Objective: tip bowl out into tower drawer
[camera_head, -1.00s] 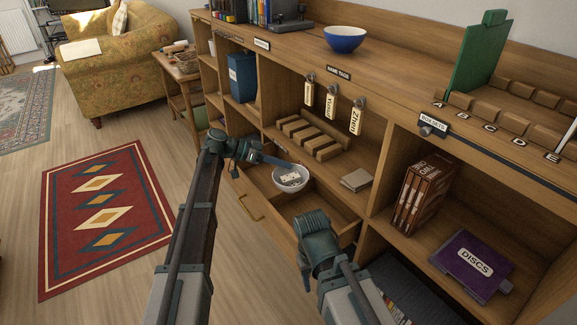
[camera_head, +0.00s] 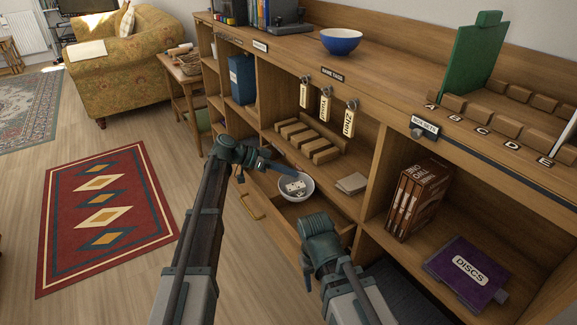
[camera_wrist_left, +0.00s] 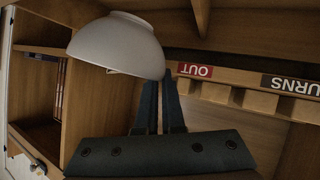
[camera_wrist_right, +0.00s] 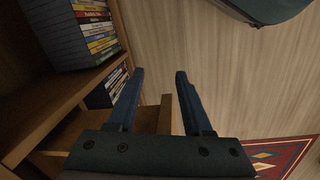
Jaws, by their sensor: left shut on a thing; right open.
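The white bowl (camera_head: 305,195) is upright over the open tower drawer (camera_head: 278,229) in the head view, with small pale, dark-marked pieces inside. I cannot tell how high the bowl is above the drawer floor. My right gripper (camera_wrist_right: 158,78) is open and empty; in the head view it points down in front of the drawer's right end.
Wooden blocks (camera_head: 312,140) stand on the shelf behind the drawer, with a grey flat stack (camera_head: 351,183) to the right. A blue bowl (camera_head: 341,41) stands on top.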

